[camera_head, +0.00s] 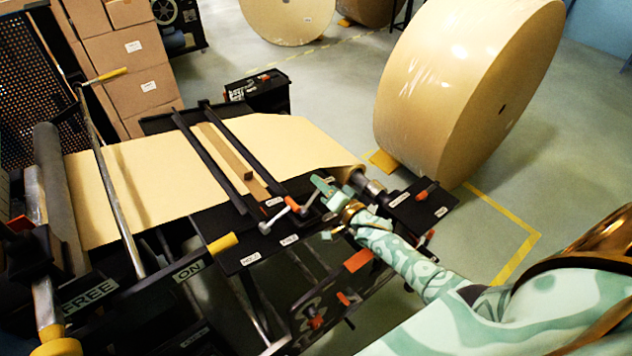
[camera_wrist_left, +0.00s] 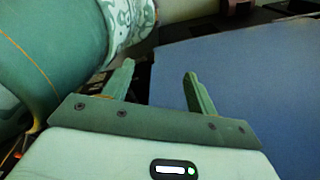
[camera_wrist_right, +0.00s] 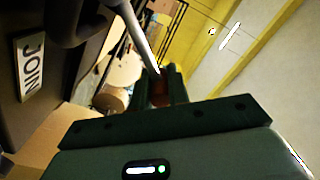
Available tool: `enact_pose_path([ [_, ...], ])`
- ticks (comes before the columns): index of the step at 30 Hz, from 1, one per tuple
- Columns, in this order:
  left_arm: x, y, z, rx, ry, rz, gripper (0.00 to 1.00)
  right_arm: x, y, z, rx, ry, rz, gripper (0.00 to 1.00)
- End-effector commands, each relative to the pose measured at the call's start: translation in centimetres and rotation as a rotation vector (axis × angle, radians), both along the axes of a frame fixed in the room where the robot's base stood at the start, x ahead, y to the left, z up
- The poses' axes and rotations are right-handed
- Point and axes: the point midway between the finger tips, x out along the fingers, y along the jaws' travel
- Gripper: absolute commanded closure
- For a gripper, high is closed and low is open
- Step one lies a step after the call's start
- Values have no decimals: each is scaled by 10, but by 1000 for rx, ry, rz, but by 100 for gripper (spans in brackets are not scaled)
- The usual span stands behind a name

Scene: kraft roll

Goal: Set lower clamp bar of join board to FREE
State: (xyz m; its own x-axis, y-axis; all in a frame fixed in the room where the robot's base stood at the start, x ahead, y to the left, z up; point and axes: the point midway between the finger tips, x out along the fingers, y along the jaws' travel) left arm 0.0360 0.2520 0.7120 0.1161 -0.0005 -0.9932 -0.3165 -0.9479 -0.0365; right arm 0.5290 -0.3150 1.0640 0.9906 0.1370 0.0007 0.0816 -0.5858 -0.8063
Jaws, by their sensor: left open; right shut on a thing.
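The join board (camera_head: 222,217) is a black table with a tan web across it and two dark bars, a left bar (camera_head: 208,158) and a right bar (camera_head: 240,142). A silver lever with an orange end (camera_head: 292,203) stands at the bars' near ends. My right gripper (camera_head: 322,188) is at this near edge. The right wrist view shows its fingers shut on an orange handle (camera_wrist_right: 159,92) at the end of a silver rod (camera_wrist_right: 138,38). Which bar the rod belongs to is unclear. My left gripper (camera_wrist_left: 158,78) is open and empty.
A large kraft roll (camera_head: 440,90) stands at the right. Stacked cartons (camera_head: 125,55) stand at the back left. A FREE label (camera_head: 88,291) and an ON label (camera_head: 188,271) are at the lower left. A JOIN label (camera_wrist_right: 30,65) shows in the right wrist view.

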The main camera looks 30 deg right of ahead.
Motion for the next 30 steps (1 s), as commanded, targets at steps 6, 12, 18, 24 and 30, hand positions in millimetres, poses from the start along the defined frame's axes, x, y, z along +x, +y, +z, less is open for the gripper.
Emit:
enact_pose_path([
  [6, 0, 0, -5, 0, 1, 0, 42, 1, -11, -16, 180, 28, 0, 100],
  [12, -1, 0, -11, 1, 2, 0, 42, 2, -16, -27, 311, 47, 1, 100],
  [18, -1, 0, -15, 0, 2, 0, 42, 2, -18, -33, 396, 59, 1, 100],
  [24, -1, 0, -16, 0, 2, 0, 42, 2, -19, -36, 437, 65, 1, 100],
  [30, -1, 0, -16, 0, 2, 0, 42, 2, -19, -37, 447, 67, 2, 100],
])
